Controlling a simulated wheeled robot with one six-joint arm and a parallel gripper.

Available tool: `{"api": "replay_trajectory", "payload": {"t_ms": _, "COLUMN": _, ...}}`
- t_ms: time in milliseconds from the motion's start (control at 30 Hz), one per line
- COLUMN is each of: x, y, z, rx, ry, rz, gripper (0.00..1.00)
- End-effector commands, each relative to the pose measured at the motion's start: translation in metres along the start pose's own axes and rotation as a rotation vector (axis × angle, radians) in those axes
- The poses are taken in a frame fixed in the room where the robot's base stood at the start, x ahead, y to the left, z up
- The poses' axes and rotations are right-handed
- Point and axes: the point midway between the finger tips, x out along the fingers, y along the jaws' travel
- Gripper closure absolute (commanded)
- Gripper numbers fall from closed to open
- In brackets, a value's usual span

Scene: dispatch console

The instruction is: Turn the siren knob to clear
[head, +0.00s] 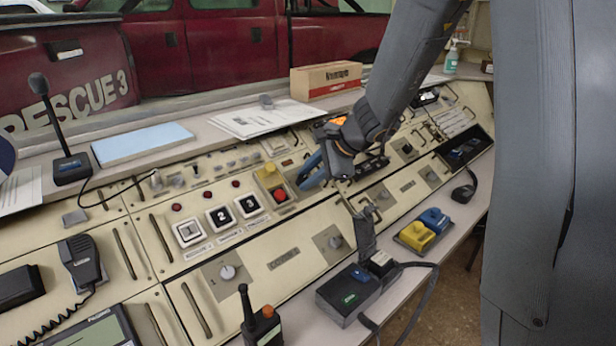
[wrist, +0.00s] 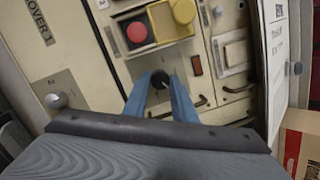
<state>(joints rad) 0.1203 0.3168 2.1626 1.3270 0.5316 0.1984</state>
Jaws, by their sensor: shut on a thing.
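My gripper (wrist: 160,92) has two blue fingers. They are closed around a small round black knob (wrist: 160,78) on the cream console panel. I cannot read a label or a clear mark by this knob, nor which way it points. In the head view my gripper (head: 311,170) is down at the panel, just right of the red and yellow buttons. There the knob is hidden by the fingers and wrist.
A red button (wrist: 137,32) and a yellow button (wrist: 184,11) sit close to the fingers. A silver knob (wrist: 56,100) is on a plate to the left. A cardboard box (head: 326,80) and papers (head: 263,118) lie on the ledge behind. A desk microphone (head: 62,150) stands far left.

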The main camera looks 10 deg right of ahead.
Motion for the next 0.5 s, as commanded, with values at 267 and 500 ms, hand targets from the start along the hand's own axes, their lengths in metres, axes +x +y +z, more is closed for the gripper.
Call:
{"api": "replay_trajectory", "payload": {"t_ms": 267, "x": -0.0002, "y": -0.0006, "z": 0.0001, "rx": -0.001, "ry": 0.000, "rz": -0.001, "gripper": 0.68}}
{"api": "replay_trajectory", "payload": {"t_ms": 500, "x": -0.0090, "y": -0.0015, "z": -0.0001, "rx": -0.002, "ry": 0.000, "rz": -0.003, "gripper": 0.68}}
